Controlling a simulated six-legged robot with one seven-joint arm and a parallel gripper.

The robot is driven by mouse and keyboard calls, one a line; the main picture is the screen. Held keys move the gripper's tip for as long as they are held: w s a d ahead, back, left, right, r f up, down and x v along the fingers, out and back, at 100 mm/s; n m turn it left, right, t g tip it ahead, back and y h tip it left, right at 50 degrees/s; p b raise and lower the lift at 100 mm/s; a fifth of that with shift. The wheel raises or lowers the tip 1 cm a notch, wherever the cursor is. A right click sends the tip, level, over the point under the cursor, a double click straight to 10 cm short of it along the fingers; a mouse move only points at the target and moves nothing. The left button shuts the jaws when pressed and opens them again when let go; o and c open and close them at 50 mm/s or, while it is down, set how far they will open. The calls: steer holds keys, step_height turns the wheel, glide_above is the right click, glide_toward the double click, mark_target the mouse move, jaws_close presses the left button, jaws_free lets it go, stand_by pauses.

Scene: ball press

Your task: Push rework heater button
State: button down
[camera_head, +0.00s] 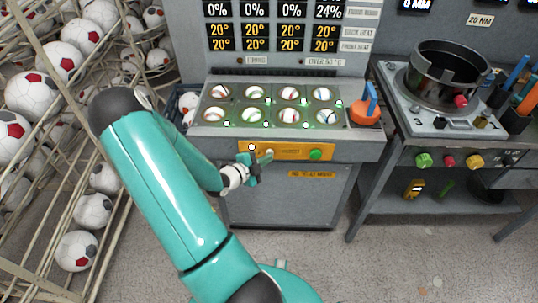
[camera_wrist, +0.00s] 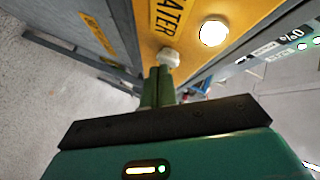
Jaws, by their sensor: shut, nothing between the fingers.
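The rework heater's orange panel (camera_head: 290,150) runs along the front of the grey machine. It carries a lit white round button (camera_head: 252,147), a small pale knob (camera_head: 269,153) and a green button (camera_head: 316,154). In the wrist view, the lit button (camera_wrist: 213,33) and the pale knob (camera_wrist: 169,58) sit on the orange panel beside a label ending in "ATER" (camera_wrist: 170,15). My gripper (camera_head: 258,164) is shut and empty, just in front of the panel. In the wrist view its fingertips (camera_wrist: 158,72) are at the pale knob; I cannot tell whether they touch it.
Several white balls (camera_head: 289,94) sit in the machine's top tray, with an orange-and-blue handle (camera_head: 367,108) at its right. A rack of soccer balls (camera_head: 60,60) stands left. A bench with a black pot (camera_head: 447,75) stands right. The floor in front is clear.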

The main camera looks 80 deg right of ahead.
steer(key=s+a, duration=0.1)
steer(key=a, duration=0.5)
steer(key=shift+s, duration=0.15)
stand_by(0.3)
